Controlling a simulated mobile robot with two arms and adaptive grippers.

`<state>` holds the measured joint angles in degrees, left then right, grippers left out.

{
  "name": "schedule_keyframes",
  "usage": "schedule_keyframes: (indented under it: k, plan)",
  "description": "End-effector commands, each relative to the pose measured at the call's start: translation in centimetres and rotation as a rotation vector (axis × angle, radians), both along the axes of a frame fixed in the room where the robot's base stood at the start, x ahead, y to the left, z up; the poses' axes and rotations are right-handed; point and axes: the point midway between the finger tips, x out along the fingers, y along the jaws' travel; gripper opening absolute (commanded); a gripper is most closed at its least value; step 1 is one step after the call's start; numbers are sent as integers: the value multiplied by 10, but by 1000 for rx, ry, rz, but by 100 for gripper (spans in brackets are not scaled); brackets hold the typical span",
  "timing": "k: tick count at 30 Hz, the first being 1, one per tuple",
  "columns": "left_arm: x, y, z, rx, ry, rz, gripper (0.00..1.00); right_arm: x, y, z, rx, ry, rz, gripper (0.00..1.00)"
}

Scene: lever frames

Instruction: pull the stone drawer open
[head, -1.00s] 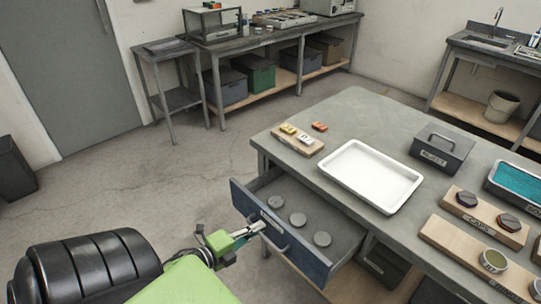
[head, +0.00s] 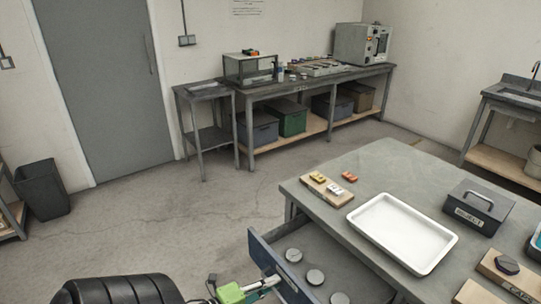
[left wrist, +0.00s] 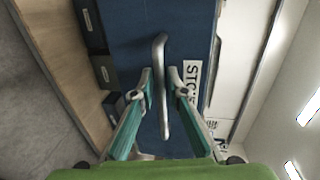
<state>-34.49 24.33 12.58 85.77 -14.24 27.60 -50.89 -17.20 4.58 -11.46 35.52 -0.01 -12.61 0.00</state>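The stone drawer (head: 270,267) stands pulled out from the near left side of the grey table, its blue front facing left. In the left wrist view, the blue drawer front (left wrist: 130,30) carries a metal bar handle (left wrist: 161,95) and a white label starting "STO", partly hidden by a finger. My left gripper (head: 268,285) is at the drawer front. In the left wrist view its fingers (left wrist: 161,75) are on either side of the handle, with a gap between them, so it looks open. My right gripper is not in view.
The table (head: 370,165) carries a white tray (head: 402,233), a wooden block with small coloured pieces (head: 326,190) and a dark lidded box (head: 477,212). A side bench (head: 345,80) stands at the back.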

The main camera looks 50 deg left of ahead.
Motion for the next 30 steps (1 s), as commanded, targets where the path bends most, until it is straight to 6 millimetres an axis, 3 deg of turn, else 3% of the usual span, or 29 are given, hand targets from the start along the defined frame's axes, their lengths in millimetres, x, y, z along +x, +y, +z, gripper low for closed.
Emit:
schedule_keyframes:
  k: [8, 21, 30]
  plan:
    - [-17, 1, 2, 0, 4, 1, 14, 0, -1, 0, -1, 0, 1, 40]
    - [-101, 8, 20, -1, 3, 1, 14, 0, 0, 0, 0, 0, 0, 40]
    - [-117, 9, 25, -1, -1, 0, 14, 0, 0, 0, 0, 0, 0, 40]
